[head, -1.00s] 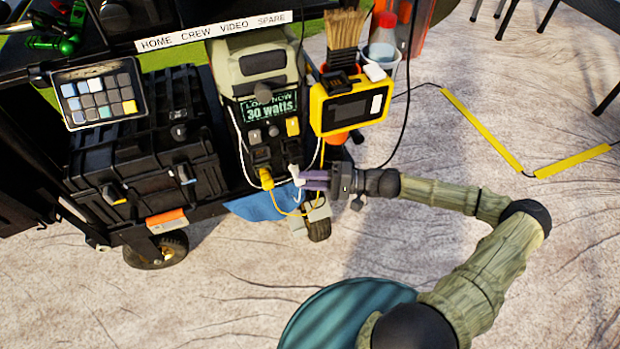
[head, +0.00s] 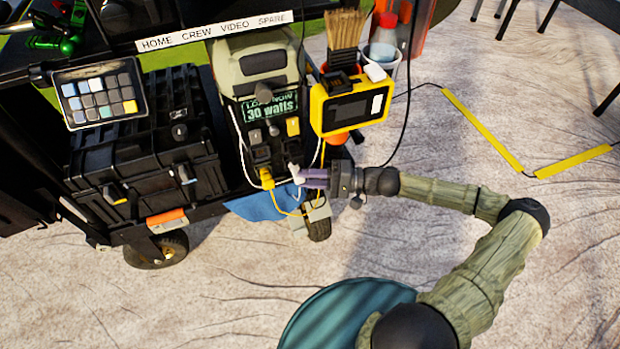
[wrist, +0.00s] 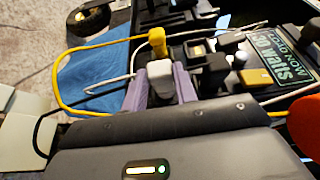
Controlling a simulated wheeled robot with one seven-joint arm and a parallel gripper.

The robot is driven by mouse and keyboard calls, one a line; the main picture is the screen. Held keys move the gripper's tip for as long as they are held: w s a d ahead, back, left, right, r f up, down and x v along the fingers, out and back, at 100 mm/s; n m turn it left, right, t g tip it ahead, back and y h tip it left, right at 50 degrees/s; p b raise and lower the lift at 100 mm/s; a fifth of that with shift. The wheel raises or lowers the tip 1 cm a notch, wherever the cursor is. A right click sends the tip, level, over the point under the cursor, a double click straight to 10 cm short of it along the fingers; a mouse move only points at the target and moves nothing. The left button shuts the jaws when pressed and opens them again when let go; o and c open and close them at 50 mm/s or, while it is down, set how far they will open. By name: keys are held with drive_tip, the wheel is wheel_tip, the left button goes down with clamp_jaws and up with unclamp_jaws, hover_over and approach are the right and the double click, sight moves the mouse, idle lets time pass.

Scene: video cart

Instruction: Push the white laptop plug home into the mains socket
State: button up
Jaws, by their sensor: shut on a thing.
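The white laptop plug (wrist: 160,80) is held between the two purple fingers of my gripper (wrist: 162,92) in the wrist view. In the head view the white plug (head: 295,172) is at the lower front of the power station (head: 262,115), beside the yellow plug (head: 266,177). My gripper (head: 314,178) reaches it from the right and is shut on it. The plug's front is close to the socket face; I cannot tell whether it touches or is partly in. The socket holes behind it are hidden. A white cable runs from the plug.
The yellow plug (wrist: 157,42) and its cable loop sit close to my fingers. A yellow-framed monitor (head: 350,105) hangs above my gripper. Black cases (head: 140,150) stand left on the cart. A blue cloth (head: 258,207) lies below.

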drive_tip(key=shift+w+a, duration=0.1)
drive_tip(key=shift+w, duration=0.2)
idle(0.4)
drive_tip(key=o, duration=1)
drive_tip(key=shift+o, duration=0.2)
drive_tip(key=s+d+p, duration=0.2)
drive_tip(key=d+p, duration=0.3)
drive_tip(key=d, duration=1.2)
drive_tip(key=shift+d+p, duration=0.15)
drive_tip(key=shift+p, duration=0.2)
drive_tip(key=shift+s, duration=0.15)
